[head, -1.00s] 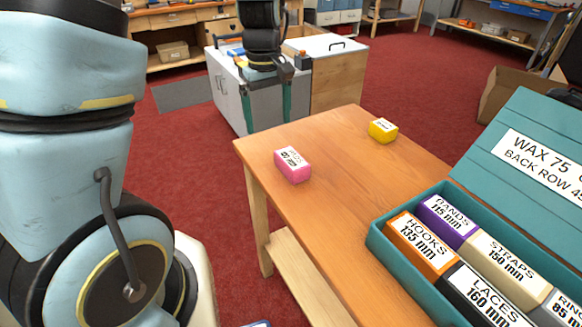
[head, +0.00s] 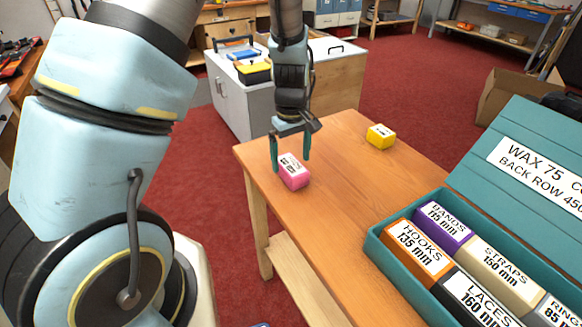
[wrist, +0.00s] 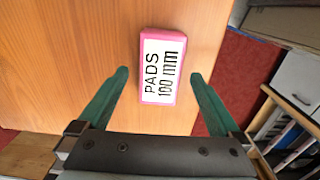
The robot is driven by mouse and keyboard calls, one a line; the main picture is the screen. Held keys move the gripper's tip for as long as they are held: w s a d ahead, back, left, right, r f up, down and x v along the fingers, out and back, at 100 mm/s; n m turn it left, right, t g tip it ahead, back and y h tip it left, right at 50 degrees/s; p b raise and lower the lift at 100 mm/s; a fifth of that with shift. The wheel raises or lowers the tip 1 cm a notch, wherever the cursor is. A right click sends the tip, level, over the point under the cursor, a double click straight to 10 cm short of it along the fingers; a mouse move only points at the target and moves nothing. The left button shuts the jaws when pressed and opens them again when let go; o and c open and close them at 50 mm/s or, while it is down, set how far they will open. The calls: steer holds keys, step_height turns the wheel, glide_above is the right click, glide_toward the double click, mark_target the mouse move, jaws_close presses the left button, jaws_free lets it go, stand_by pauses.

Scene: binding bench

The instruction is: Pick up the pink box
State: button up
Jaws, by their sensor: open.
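The pink box (head: 293,172) lies on the wooden table near its far left edge, with a white label on top. In the wrist view the pink box (wrist: 163,66) shows the label "PADS 100 mm" and lies ahead of and between the lines of the two fingers. My gripper (head: 290,164) is open, its teal fingers pointing down at the box in the head view. In the wrist view my gripper (wrist: 158,76) has empty space between its fingers, and no finger visibly touches the box. How high the fingertips are above the table is hard to tell.
A yellow box (head: 381,136) stands farther back on the table (head: 330,215). A teal case (head: 385,245) with several labelled boxes and a raised lid takes up the right side. A grey cabinet (head: 235,100) stands behind the table. The table between pink box and case is clear.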

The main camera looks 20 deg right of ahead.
steer(key=shift+f, duration=1.05)
steer(key=c, duration=1.6)
